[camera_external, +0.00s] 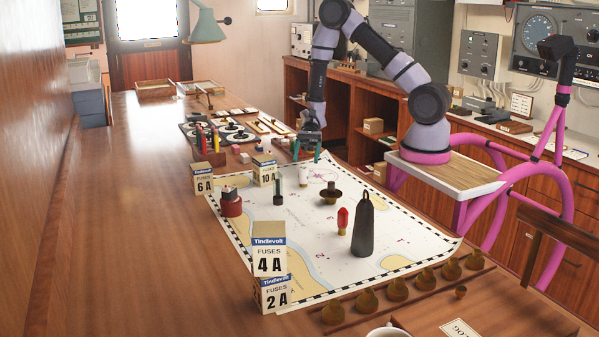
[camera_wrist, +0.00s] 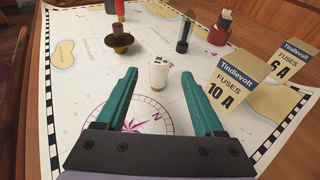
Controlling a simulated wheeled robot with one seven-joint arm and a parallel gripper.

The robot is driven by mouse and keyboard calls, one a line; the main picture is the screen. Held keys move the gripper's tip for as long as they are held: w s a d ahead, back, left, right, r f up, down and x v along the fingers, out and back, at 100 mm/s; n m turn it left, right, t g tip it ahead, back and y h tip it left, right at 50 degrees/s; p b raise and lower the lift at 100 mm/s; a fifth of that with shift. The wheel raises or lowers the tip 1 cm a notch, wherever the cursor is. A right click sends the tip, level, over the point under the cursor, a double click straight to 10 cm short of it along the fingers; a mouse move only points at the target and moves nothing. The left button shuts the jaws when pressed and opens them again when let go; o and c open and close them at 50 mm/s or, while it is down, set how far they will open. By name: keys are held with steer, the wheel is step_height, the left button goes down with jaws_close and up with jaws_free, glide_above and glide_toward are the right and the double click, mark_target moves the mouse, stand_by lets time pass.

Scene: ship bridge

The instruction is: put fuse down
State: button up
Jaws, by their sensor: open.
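A small white cylindrical fuse (camera_wrist: 158,74) stands upright on the chart, beside the printed compass rose. It also shows in the external view (camera_external: 303,176), just below the fingers. My gripper (camera_external: 307,157) is open, with its green fingers apart and pointing down at the chart. In the wrist view the fingertips (camera_wrist: 158,82) lie to the left and right of the fuse, with gaps on both sides. Fuse boxes stand on or by the chart: 10 A (camera_external: 265,171), 6 A (camera_external: 202,179), 4 A (camera_external: 268,256) and 2 A (camera_external: 276,294).
On the chart (camera_external: 310,222) stand a brown brass piece (camera_external: 331,193), a red bulb (camera_external: 343,221), a tall dark weight (camera_external: 364,230), a dark green cylinder (camera_external: 278,191) and a red holder (camera_external: 231,204). Brass weights (camera_external: 397,290) line the front edge. The table's left side is clear.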

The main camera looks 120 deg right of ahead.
steer(key=v, duration=0.5)
steer(key=s+a+r+n+h, duration=0.3)
steer(key=a+r+n, duration=0.3)
steer(key=r, duration=0.3)
steer(key=s+a+r+n+h, duration=0.3)
steer(key=a+r+n, duration=0.4)
steer(key=r, duration=0.3)
steer(key=s+a+r+n+h, duration=0.4)
steer(key=a+r+n, duration=0.3)
steer(key=r, duration=0.3)
steer(key=shift+s+a+r+g, duration=0.25)
steer(key=shift+s+a+g, duration=0.15)
steer(key=shift+s, duration=0.35)
